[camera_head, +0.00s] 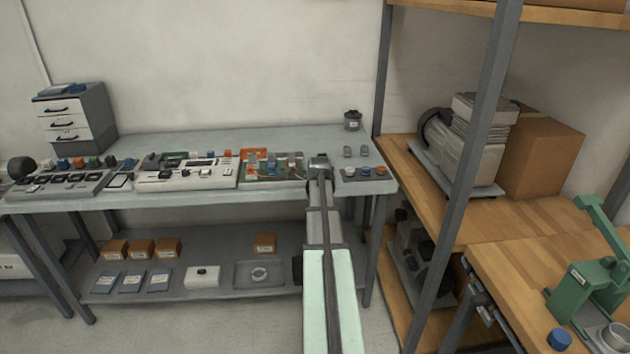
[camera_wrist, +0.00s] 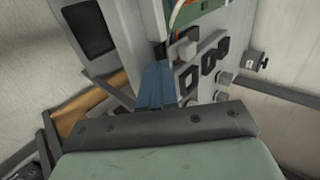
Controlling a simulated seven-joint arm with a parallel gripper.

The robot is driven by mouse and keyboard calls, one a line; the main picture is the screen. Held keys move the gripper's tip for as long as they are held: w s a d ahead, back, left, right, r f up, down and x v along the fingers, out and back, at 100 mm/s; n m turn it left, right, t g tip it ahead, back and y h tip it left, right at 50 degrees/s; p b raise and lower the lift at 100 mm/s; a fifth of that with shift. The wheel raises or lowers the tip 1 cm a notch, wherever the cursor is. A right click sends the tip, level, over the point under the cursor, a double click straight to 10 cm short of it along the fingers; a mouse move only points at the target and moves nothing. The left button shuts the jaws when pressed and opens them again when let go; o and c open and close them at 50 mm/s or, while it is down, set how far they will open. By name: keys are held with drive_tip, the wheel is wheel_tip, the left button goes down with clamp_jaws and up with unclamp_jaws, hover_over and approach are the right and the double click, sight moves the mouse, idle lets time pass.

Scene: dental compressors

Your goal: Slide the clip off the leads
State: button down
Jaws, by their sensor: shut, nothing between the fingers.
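My gripper (camera_head: 319,160) reaches the front right part of the grey bench in the head view. In the wrist view my gripper (camera_wrist: 160,55) shows as narrow blue fingers closed together, with nothing seen between them. A green board with orange and white leads (camera_wrist: 190,12) lies just beyond the fingertips. In the head view the board with leads (camera_head: 272,168) sits in an open unit left of my gripper. A small pale grey block (camera_wrist: 186,48) is just right of the fingertips; I cannot tell whether it is the clip or whether they touch.
A control unit (camera_head: 187,176) stands left of the board. A dark mat (camera_head: 352,178) with small coloured caps is to the right. A shelf post (camera_head: 382,70) rises beyond the bench's right end.

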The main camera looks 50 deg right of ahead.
drive_tip(key=shift+w+d+r, duration=0.1)
drive_tip(key=shift+w+d, duration=1)
drive_tip(key=shift+w, duration=0.05)
drive_tip(key=shift+w+d, duration=1.65)
drive_tip(key=s+a, duration=0.3)
drive_tip(key=shift+s+a, duration=0.3)
drive_tip(key=v, duration=0.9)
drive_tip(key=shift+r, duration=0.35)
